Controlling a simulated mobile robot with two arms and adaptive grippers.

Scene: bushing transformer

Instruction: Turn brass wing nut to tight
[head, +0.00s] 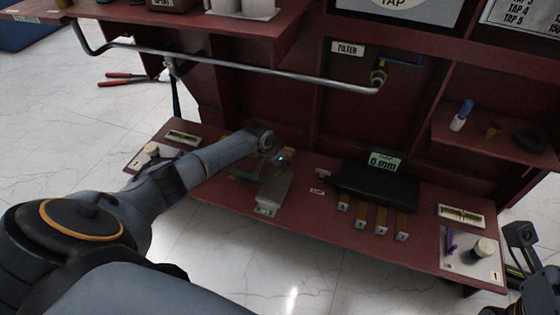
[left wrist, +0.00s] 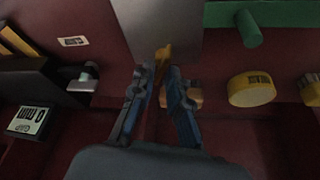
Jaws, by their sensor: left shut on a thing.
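My left gripper (head: 276,160) reaches over the red bench, at a grey plate-like part (head: 273,191). In the left wrist view its two blue fingers (left wrist: 160,85) are close together on a brass-yellow piece, which looks like the wing nut (left wrist: 163,55). The wing nut stands up between the fingertips in front of the grey plate (left wrist: 157,25). Its lower part is hidden by the fingers, and I cannot tell its turn angle. In the head view the arm and gripper hide it.
A black box (head: 375,185) with a "0 mm" sign (head: 384,161) stands right of the gripper, with several brass-coloured blocks before it. A green cylinder (left wrist: 247,28) and yellow round piece (left wrist: 251,89) lie close by. A grey pipe (head: 240,66) crosses above the bench.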

